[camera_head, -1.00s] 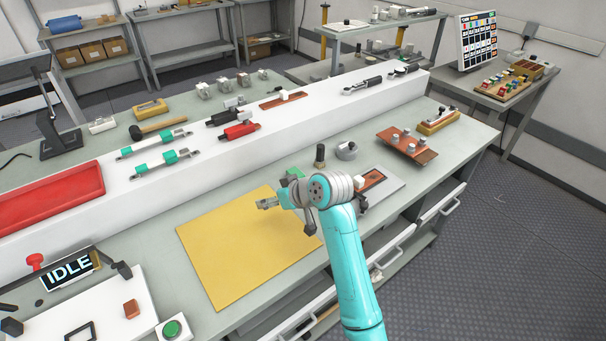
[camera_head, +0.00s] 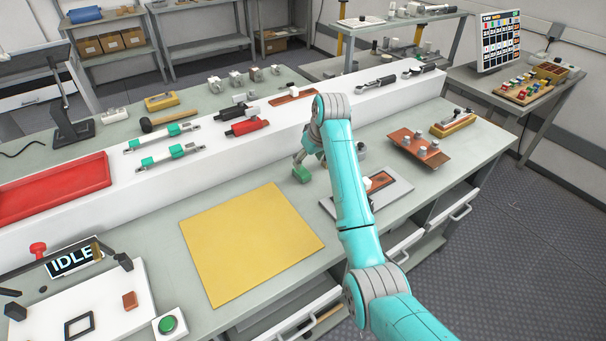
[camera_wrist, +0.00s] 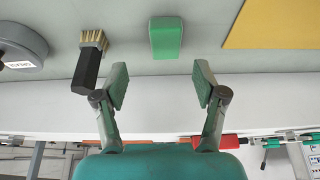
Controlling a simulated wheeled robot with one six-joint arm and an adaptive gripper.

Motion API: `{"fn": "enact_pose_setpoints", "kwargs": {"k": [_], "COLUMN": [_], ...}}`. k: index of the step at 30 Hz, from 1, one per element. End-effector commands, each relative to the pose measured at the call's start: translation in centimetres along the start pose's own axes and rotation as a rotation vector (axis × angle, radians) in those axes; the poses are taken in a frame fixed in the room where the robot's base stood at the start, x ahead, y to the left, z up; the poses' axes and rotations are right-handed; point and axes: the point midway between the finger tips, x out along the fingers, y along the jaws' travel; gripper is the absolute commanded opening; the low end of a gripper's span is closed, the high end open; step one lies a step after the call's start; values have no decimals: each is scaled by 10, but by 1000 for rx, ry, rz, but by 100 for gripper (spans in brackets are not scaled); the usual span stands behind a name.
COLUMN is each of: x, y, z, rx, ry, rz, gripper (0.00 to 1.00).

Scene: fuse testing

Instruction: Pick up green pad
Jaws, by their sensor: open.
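The green pad (camera_head: 301,174) is a small block lying on the grey bench top, just right of the yellow mat's far corner. In the wrist view the green pad (camera_wrist: 166,38) shows at top centre, beyond and between my fingertips, with nothing touching it. My gripper (camera_wrist: 160,86) is open and empty. In the head view my gripper (camera_head: 308,152) is close to the pad, partly hidden behind my arm.
The yellow mat (camera_head: 250,240) is bare. The white raised shelf (camera_head: 100,205) runs behind.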

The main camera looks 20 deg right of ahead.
Motion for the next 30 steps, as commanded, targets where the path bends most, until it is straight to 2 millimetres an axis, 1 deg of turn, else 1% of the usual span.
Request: {"fn": "enact_pose_setpoints", "kwargs": {"k": [1, 8, 12, 17, 21, 26, 29, 30], "x": [5, 20, 40, 58, 62, 62, 62, 62], "y": [0, -3, -7, -7, -7, -7, -7, -7], "z": [0, 1, 3, 3, 2, 2, 2, 2], "rx": [0, -1, 0, 1, 0, 0, 0, 0], "ry": [-1, -1, -1, -1, 2, 2, 2, 2], "rz": [-1, -1, 0, 0, 1, 1, 1, 1], "gripper": [71, 71, 71, 71, 71, 71, 48, 38]}}
